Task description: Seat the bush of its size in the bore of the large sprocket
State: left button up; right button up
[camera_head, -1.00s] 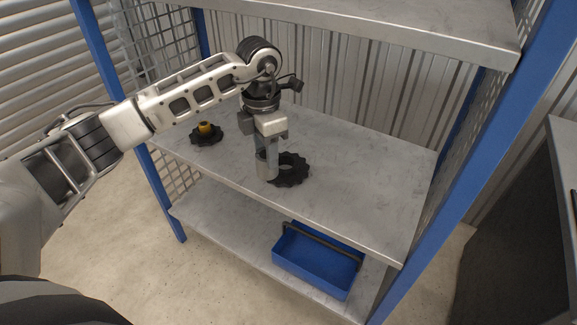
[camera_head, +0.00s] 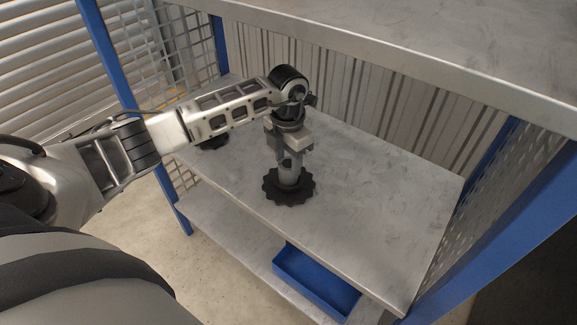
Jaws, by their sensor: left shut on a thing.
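The large sprocket (camera_head: 270,195) is a black toothed disc lying flat on the middle shelf. My left gripper (camera_head: 289,163) points down over it and is shut on a grey cylindrical bush (camera_head: 289,179). The bush is upright over the middle of the sprocket, its lower end at or just above the bore. The bush and fingers hide the bore, so I cannot tell whether the bush has entered it. A smaller black sprocket (camera_head: 214,145) lies to the left, mostly hidden behind my left arm. My right gripper is not in view.
The metal shelf (camera_head: 370,215) is clear to the right of the large sprocket. An upper shelf (camera_head: 420,50) hangs above, and a blue post stands at the right. A blue tray (camera_head: 315,285) sits on the lower shelf.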

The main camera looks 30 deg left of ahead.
aim_at(288, 163)
pick_arm(q)
jog(key=shift+f, duration=1.5)
jog(key=o, duration=1.1)
notch_tip(288, 163, up, 12)
jog(key=shift+r+b, duration=0.2)
jog(key=shift+b, duration=0.15)
